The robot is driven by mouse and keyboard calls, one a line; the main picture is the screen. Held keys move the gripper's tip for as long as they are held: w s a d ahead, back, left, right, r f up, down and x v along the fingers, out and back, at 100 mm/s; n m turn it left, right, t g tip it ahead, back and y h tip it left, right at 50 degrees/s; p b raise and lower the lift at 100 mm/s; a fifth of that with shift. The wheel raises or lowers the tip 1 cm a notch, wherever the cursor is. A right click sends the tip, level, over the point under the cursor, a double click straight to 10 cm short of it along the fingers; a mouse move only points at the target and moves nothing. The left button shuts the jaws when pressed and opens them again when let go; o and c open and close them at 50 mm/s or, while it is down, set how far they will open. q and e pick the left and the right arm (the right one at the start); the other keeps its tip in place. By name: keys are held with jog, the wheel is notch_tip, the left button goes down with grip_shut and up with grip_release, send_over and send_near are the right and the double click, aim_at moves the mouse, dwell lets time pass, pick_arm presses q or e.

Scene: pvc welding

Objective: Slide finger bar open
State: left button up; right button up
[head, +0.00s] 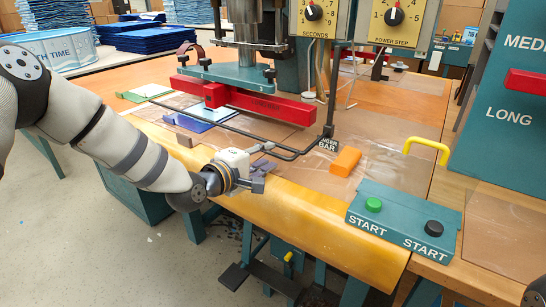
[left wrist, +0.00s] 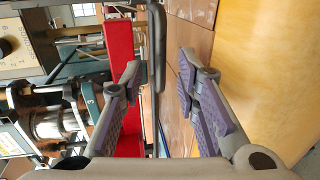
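The finger bar (head: 328,144) is a dark bent rod with a white-lettered label at its right end. It runs along the front of the press, above the table. In the left wrist view the finger bar (left wrist: 158,45) shows as a dark rod ending in a rounded bend, in the gap between my fingers. My left gripper (head: 262,168) is beside the rod's front, near its right part. In the left wrist view the left gripper (left wrist: 160,82) has its fingers spread apart, not closed on the rod. Whether a finger touches it I cannot tell.
A red press bar (head: 270,105) sits just behind the rod. An orange block (head: 345,160) lies right of the gripper. A teal start-button box (head: 400,222) and a yellow handle (head: 428,148) stand farther right. The table's yellow front edge (head: 310,215) is clear.

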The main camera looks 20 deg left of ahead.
aim_at(271, 153)
pick_arm(q)
jog(key=x, duration=0.3)
jog(key=shift+w, duration=0.15)
jog(key=shift+c, duration=0.3)
grip_shut()
